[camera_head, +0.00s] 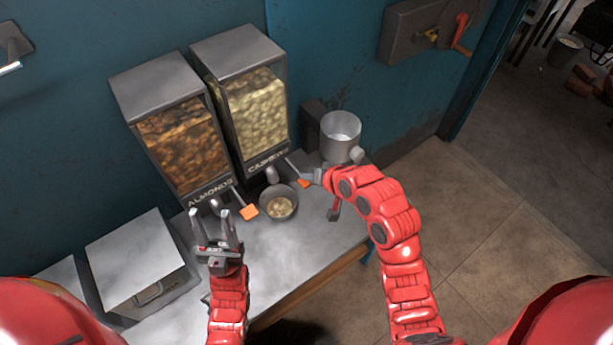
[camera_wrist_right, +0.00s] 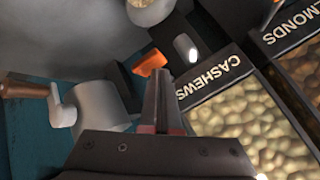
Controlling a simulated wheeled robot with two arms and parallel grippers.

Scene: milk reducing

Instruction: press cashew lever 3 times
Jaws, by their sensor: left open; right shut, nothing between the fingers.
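The cashew dispenser (camera_head: 257,108), a tall clear bin of pale nuts, stands against the wall. Its orange-tipped lever (camera_head: 304,183) sits beside my right gripper in the head view. The lever's orange tip (camera_wrist_right: 151,62) shows just beyond the fingertips in the right wrist view. My right gripper (camera_head: 291,163) is shut and empty at the front of the dispenser, its fingers (camera_wrist_right: 160,75) together; contact with the lever is unclear. A bowl (camera_head: 293,207) with some nuts stands below the dispenser. My left gripper (camera_head: 210,213) is open and empty, near the almond side.
The almond dispenser (camera_head: 170,140) stands left of the cashews, with its own orange-tipped lever (camera_head: 249,211). A metal cylinder with a crank (camera_head: 340,135) stands right of the cashews. A metal box (camera_head: 135,262) takes the table's left. Bare table (camera_head: 315,235) lies in front of the bowl.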

